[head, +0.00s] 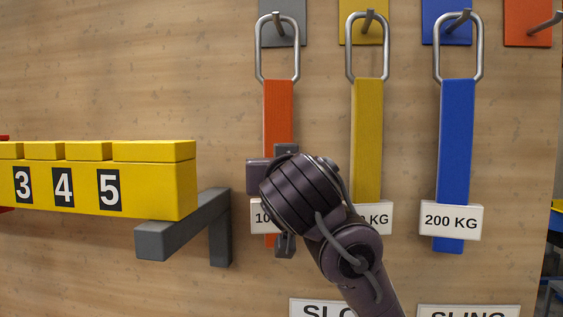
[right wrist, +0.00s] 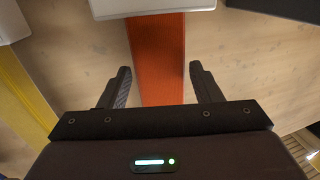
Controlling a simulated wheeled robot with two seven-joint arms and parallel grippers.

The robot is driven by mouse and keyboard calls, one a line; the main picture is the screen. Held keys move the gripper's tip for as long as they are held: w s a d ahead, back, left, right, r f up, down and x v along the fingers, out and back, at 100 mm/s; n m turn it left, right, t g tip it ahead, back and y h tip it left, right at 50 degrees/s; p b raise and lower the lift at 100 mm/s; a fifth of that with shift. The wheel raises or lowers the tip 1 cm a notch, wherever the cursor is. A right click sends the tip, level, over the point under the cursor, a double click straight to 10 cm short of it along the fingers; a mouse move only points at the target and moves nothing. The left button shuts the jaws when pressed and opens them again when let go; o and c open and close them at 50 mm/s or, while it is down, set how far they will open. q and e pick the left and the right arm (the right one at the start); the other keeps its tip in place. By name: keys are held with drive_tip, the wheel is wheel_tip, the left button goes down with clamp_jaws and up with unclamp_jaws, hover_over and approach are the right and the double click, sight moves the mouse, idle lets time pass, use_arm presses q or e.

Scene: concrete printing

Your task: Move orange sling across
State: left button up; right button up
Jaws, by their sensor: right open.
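The orange sling (head: 278,112) hangs upright by a metal loop (head: 277,50) from the hook on the grey plate (head: 292,28). A white label (head: 262,216), partly covered by my right arm, sits near its lower end. My right gripper (head: 283,200) is in front of the sling's lower part and hides some of it. In the right wrist view its two fingers (right wrist: 161,80) are open, one on each side of the orange strap (right wrist: 158,50). I cannot tell whether they touch it. An orange plate with a bare hook (head: 530,24) is at the upper right. My left gripper is not in view.
The yellow sling (head: 367,130) hangs close by on the right, and the blue sling (head: 456,150) beyond it. A yellow numbered beam (head: 150,190) and a grey bracket (head: 190,225) stick out on the left. The wooden board (head: 150,80) is bare at upper left.

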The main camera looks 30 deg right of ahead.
drive_tip(key=shift+x, duration=1.15)
drive_tip(key=shift+w+d+f+p, duration=0.1)
drive_tip(key=shift+w+p, duration=0.1)
drive_tip(key=shift+p, duration=0.1)
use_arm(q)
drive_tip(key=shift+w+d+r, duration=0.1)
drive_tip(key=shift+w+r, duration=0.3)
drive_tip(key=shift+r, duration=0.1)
use_arm(e)
drive_tip(key=shift+s, duration=0.1)
